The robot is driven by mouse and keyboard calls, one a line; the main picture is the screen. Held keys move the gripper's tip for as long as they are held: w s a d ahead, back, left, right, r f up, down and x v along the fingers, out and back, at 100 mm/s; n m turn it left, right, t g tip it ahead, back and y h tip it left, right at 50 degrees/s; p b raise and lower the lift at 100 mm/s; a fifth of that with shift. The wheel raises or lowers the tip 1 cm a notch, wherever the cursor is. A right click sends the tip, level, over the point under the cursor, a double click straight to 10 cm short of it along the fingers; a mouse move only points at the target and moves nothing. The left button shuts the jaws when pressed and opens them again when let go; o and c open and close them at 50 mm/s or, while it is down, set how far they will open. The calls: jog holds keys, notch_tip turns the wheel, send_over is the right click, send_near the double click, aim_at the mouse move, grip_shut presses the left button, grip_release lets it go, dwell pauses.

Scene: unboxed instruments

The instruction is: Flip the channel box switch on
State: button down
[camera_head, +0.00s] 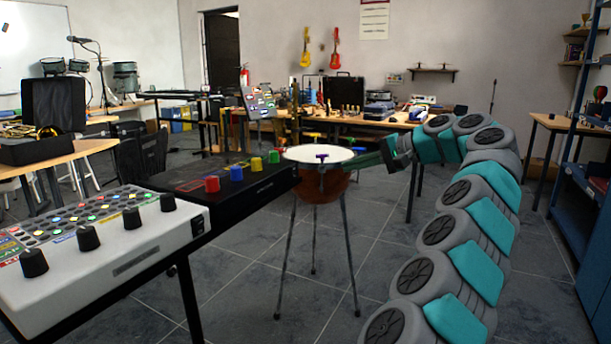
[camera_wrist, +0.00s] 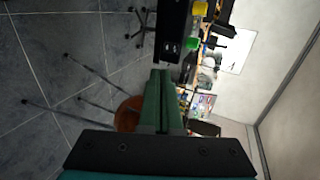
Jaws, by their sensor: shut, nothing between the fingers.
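A black box (camera_head: 250,187) with red, blue, yellow and green knobs on top lies behind a white box (camera_head: 110,250) with several black knobs. I cannot tell from looks alone which is the channel box. My gripper (camera_head: 325,169) is shut and empty, pointing left toward the black box's right end. In the wrist view, my green fingertips (camera_wrist: 160,72) are together, just short of the black box's end (camera_wrist: 172,25), where small pale marks show, too small to read.
A round drum (camera_head: 318,154) with a white top stands on thin legs by my gripper. A wooden bench (camera_head: 385,122) with instruments runs along the back. A blue shelf (camera_head: 578,200) stands at right. Grey tiled floor between is mostly clear.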

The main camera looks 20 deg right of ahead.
aim_at(295, 176)
jog(key=x, duration=0.9)
jog(key=r+x, duration=0.1)
jog(key=x, duration=0.3)
jog(key=shift+w+a+f, duration=0.15)
jog(key=shift+w+a, duration=0.2)
jog(key=shift+w, duration=0.15)
jog(key=shift+w+a+f+y, duration=0.1)
jog(key=shift+a+f+y, duration=0.1)
jog(key=shift+a+y, duration=0.1)
jog(key=shift+w+d+t, duration=0.1)
jog(key=shift+t, duration=0.3)
jog(key=shift+r, duration=0.15)
